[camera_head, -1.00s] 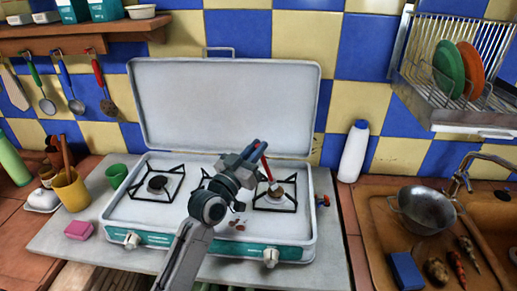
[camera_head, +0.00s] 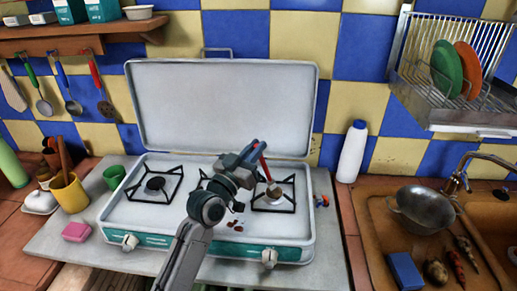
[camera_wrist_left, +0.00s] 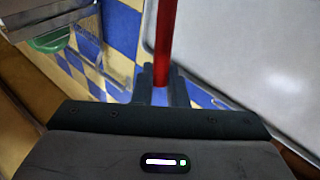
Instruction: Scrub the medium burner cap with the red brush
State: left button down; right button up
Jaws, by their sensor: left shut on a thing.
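My left gripper (camera_head: 257,152) is over the right half of the camping stove, shut on the red handle of the brush (camera_head: 264,169). The brush slants down to the right burner, its pale head at or just above the burner cap (camera_head: 274,191); contact is unclear. In the left wrist view the red handle (camera_wrist_left: 166,40) stands between my fingers. The left burner cap (camera_head: 155,184) is dark and sits under its own grate. A middle burner is mostly hidden behind my left arm. I cannot tell by size which cap is the medium one. My right gripper is not in view.
The white stove (camera_head: 128,212) has its lid (camera_head: 220,105) raised behind. Dark reddish bits (camera_head: 236,222) lie on its front top.

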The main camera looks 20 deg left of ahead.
pick_arm(q)
jog(key=shift+w+d+b, duration=0.15)
jog(key=shift+d+b, duration=0.3)
jog(key=shift+d, duration=0.25)
jog(key=shift+a, duration=0.1)
jog(key=shift+a, duration=0.65)
jog(key=shift+d, duration=0.1)
jog(key=shift+d+f, duration=0.1)
jog(key=shift+d, duration=0.55)
jog(key=shift+a, duration=0.2)
